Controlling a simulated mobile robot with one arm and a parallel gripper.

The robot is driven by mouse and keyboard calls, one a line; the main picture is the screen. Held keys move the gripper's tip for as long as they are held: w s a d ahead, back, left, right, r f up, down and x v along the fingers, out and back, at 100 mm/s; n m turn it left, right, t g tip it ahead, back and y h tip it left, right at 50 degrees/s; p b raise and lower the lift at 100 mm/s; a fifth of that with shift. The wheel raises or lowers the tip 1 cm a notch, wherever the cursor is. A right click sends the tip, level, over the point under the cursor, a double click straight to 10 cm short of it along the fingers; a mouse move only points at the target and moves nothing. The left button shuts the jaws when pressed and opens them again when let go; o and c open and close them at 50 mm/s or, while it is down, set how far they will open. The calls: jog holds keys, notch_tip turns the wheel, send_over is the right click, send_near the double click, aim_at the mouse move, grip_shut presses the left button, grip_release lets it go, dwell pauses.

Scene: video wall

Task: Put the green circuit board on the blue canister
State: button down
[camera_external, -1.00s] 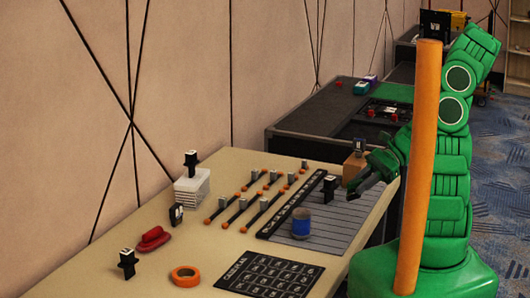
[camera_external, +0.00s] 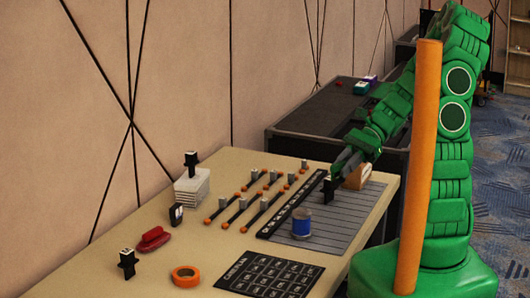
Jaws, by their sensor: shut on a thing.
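The blue canister (camera_external: 302,227) stands upright on the grey striped mat (camera_external: 345,218) near the right of the table. My gripper (camera_external: 338,168) is above the far part of that mat, beyond and to the right of the canister, apart from it. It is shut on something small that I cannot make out. A black block with a pale label (camera_external: 329,189) is just below the fingers in the picture; I cannot tell whether they touch it. I cannot pick out the green circuit board; the gripper and arm may hide it.
A brown box (camera_external: 358,176) is beside my gripper, partly covered. Several black bars with orange ends (camera_external: 262,205) lie left of the mat. A black grid card (camera_external: 270,273), orange ring (camera_external: 186,275), red object (camera_external: 153,239) and white stack (camera_external: 192,188) occupy the table (camera_external: 120,222).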

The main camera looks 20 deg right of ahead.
jog(key=w+a+f, duration=0.1)
jog(key=w+f, duration=0.1)
jog(key=w, duration=0.2)
jog(key=w+a+f, duration=0.1)
jog(key=w+f, duration=0.2)
jog(key=w+a+f, duration=0.1)
jog(key=w+f, duration=0.2)
jog(key=w, duration=0.1)
jog(key=shift+w+a, duration=0.3)
jog(key=shift+a, duration=0.1)
jog(key=shift+w+a+f, duration=0.1)
jog(key=shift+w+f, duration=0.25)
jog(key=shift+f, duration=0.25)
jog(key=shift+w+a+f, duration=0.1)
jog(key=shift+w+f, duration=0.2)
jog(key=shift+f, duration=1.5)
jog(key=shift+f, duration=0.15)
jog(key=c, duration=1)
grip_release()
